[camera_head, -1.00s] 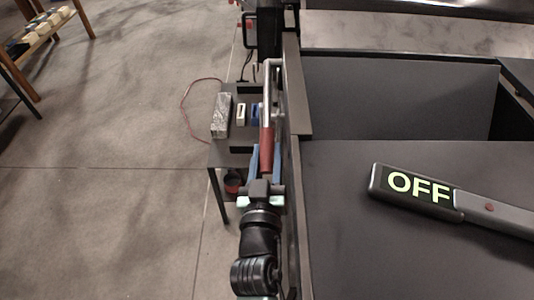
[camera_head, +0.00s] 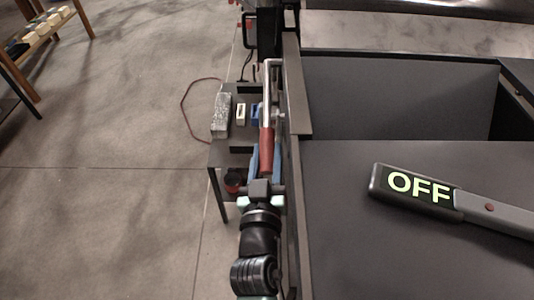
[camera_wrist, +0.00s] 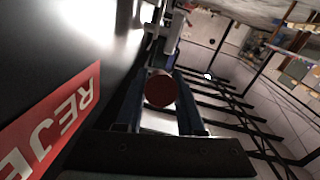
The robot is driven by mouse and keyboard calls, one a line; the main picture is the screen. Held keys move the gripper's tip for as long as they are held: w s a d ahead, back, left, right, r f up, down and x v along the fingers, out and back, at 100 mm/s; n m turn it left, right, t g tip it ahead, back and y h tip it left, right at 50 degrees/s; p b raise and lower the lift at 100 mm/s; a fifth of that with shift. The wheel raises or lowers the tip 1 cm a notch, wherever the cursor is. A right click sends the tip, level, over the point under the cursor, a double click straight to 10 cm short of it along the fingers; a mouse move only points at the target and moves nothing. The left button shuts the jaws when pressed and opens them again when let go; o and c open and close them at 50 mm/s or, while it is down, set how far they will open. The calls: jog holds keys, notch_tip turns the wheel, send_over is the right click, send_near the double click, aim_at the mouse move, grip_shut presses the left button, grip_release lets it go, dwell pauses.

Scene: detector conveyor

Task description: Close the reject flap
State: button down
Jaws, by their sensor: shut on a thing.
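A lever with a red handle (camera_head: 267,147) and a bare metal bar (camera_head: 268,80) is on the left side of the dark machine (camera_head: 293,100). My gripper (camera_head: 265,172) has its blue fingers on either side of the handle and is shut on it. In the wrist view the handle's round red end (camera_wrist: 160,89) shows between the two fingers. A dark panel (camera_wrist: 75,60) beside it carries a red label (camera_wrist: 48,125) with white letters reading "REJE", the rest cut off. I cannot tell how far the reject flap stands open.
A grey wand marked "OFF" (camera_head: 412,188) lies on the machine's flat top (camera_head: 380,255). A small side table (camera_head: 230,158) with several small items stands close to the left of the lever. Open floor (camera_head: 110,210) lies farther left.

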aim_at(268, 137)
dwell(0.4)
jog(key=p, duration=0.1)
jog(key=r+p, duration=0.1)
jog(key=p, duration=0.1)
jog(key=r+p, duration=0.1)
jog(key=p, duration=0.1)
jog(key=shift+s+r+g, duration=0.2)
jog(key=shift+s+g, duration=0.05)
jog(key=shift+g, duration=0.15)
jog(key=p, duration=0.2)
jog(key=r+p, duration=0.1)
jog(key=shift+s+g+p, duration=0.2)
jog(key=shift+g+p, duration=0.2)
jog(key=shift+f, duration=0.2)
jog(key=c, duration=0.5)
grip_release()
